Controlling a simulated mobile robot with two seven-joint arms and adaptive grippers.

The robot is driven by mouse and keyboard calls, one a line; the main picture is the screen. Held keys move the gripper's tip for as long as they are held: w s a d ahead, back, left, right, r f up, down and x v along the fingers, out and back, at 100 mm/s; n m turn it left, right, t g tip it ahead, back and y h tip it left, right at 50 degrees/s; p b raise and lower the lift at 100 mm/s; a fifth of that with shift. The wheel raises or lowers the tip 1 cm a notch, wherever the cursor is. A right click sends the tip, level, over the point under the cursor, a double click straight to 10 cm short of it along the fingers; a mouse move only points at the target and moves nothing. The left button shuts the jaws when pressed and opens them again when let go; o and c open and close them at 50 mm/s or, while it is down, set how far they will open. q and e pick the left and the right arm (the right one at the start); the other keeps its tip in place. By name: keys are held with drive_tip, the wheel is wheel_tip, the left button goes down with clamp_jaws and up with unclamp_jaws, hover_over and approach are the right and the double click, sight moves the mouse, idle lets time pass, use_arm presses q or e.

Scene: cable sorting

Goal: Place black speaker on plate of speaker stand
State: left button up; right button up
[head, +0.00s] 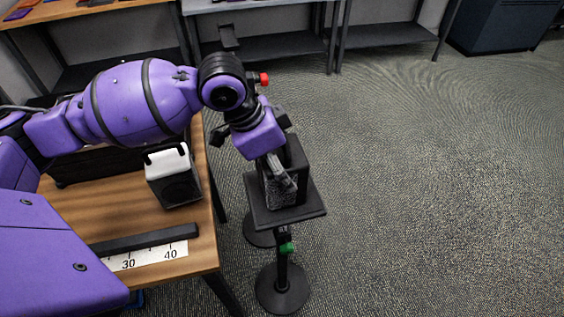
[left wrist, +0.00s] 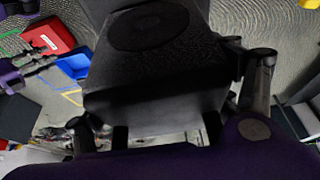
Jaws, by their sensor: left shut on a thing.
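The black speaker (head: 294,160) is upright over the square plate (head: 312,208) of the black speaker stand. Its base looks at or just above the plate; I cannot tell whether it touches. My left gripper (head: 278,172) is shut on the speaker from above and hides part of it. In the left wrist view the black speaker (left wrist: 150,70) fills the middle, with its round cone showing, and gripper fingers on either side. The stand's pole has a green knob (head: 287,247) and a round base (head: 283,291). My right gripper is not in view.
A white-topped speaker (head: 166,161) stands on the wooden table (head: 70,205), left of the stand. A black bar (head: 145,241) and a white ruler strip (head: 150,257) lie near the table's front. Another round base (head: 258,232) is behind the stand. The carpet to the right is clear.

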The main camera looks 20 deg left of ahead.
use_arm(q)
drive_tip(key=o, duration=2.1)
drive_tip(key=shift+f, duration=0.15)
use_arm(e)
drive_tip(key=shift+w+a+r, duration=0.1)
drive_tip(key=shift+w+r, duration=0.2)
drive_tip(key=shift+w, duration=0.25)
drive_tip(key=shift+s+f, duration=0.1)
use_arm(q)
drive_tip(key=p+v, duration=0.1)
drive_tip(key=v, duration=1)
drive_tip(key=shift+r, duration=0.25)
drive_tip(key=shift+s+a+r, duration=0.1)
drive_tip(key=shift+s+r, duration=0.05)
drive_tip(key=shift+r, duration=0.25)
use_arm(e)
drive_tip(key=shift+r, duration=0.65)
